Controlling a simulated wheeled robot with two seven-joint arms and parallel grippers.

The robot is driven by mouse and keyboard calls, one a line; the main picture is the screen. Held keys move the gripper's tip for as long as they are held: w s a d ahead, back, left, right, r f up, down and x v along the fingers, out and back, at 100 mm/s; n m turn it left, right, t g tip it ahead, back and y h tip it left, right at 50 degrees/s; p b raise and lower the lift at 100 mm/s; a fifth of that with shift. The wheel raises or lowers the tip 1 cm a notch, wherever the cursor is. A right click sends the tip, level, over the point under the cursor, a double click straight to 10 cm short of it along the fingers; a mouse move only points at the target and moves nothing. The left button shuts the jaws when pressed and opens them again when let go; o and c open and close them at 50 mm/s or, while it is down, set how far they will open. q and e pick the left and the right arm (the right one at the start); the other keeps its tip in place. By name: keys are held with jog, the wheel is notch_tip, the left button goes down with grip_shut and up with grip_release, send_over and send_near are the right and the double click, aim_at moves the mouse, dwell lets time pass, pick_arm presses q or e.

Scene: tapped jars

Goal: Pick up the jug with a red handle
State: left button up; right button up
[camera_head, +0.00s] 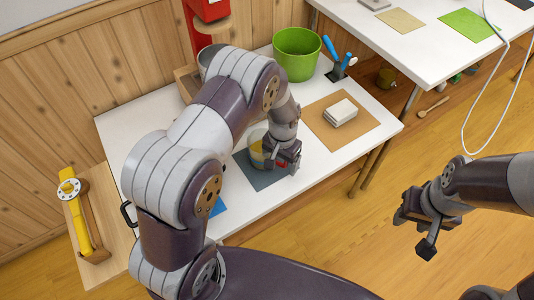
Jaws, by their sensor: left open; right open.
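The jug (256,148) is a pale, see-through vessel with something yellow in it. It stands on a dark grey mat (258,179) on the white table, partly hidden behind my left arm and gripper. A small red part, likely its handle, shows at the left gripper's jaws. My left gripper (284,162) is open, pointing down over the right side of the jug at the red part. Whether the jaws straddle the handle or touch it is hidden. My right gripper (417,224) is open and empty, over the floor to the right of the table.
A green bucket (297,54), a holder with blue-handled tools (338,62) and a red device (208,10) stand at the back. A white stack (340,112) lies on a brown mat (362,137) to the right. A yellow tool (77,215) is at far left.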

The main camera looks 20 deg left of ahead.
pick_arm(q)
grip_shut()
jog(key=shift+r, duration=0.1)
